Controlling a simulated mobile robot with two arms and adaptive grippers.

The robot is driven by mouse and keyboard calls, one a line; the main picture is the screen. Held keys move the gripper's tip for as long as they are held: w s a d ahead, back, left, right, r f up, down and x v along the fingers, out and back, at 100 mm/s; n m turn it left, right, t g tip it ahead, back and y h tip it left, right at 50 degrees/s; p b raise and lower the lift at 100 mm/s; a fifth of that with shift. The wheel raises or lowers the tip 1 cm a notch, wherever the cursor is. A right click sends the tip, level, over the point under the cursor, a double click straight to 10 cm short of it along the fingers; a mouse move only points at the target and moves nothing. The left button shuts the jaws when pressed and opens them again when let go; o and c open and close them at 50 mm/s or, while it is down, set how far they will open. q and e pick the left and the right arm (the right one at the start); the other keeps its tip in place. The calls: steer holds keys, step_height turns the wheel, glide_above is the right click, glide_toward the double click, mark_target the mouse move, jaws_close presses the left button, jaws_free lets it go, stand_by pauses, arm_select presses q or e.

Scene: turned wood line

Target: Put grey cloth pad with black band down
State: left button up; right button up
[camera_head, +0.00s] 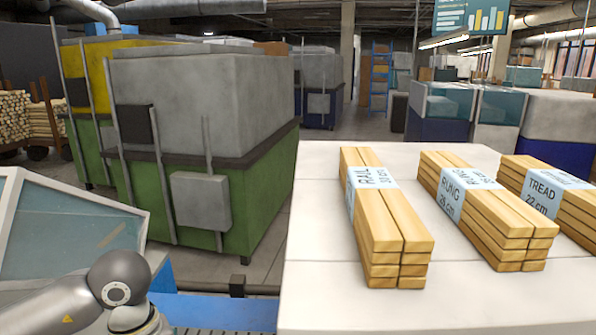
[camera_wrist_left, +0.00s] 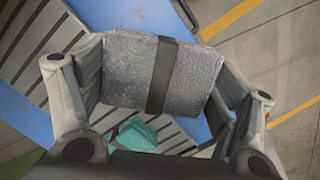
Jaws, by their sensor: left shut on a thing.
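The grey cloth pad with black band (camera_wrist_left: 125,72) shows in the left wrist view as a flat grey block with a dark strap across it. My left gripper (camera_wrist_left: 155,85) is shut on it, with a finger at each side of the pad. The pad is held above a slatted grey surface with blue edges; how far above, I cannot tell. In the head view part of my left arm shows at the lower left, but its gripper and the pad are out of frame. My right gripper is in neither view.
A teal object (camera_wrist_left: 133,136) lies on the slatted surface (camera_wrist_left: 40,35) below the pad. In the head view a white table (camera_head: 320,215) carries banded wood bundles labelled RAIL (camera_head: 385,225), RUNG (camera_head: 485,215) and TREAD (camera_head: 550,195). A green-and-grey machine (camera_head: 200,130) stands behind.

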arm_select(q)
steer(key=m, duration=0.1)
steer(key=f+m, duration=0.1)
steer(key=m, duration=0.1)
steer(key=shift+s+d+f+m+y, duration=0.25)
steer(key=shift+f+m+y, duration=0.05)
steer(key=shift+f+m, duration=0.1)
steer(key=m, duration=0.1)
steer(key=f+m, duration=0.2)
steer(key=m, duration=0.1)
steer(key=shift+s+d+y, duration=0.2)
steer(key=shift+s+y, duration=0.05)
steer(key=shift+y, duration=0.05)
steer(key=shift+r, duration=0.15)
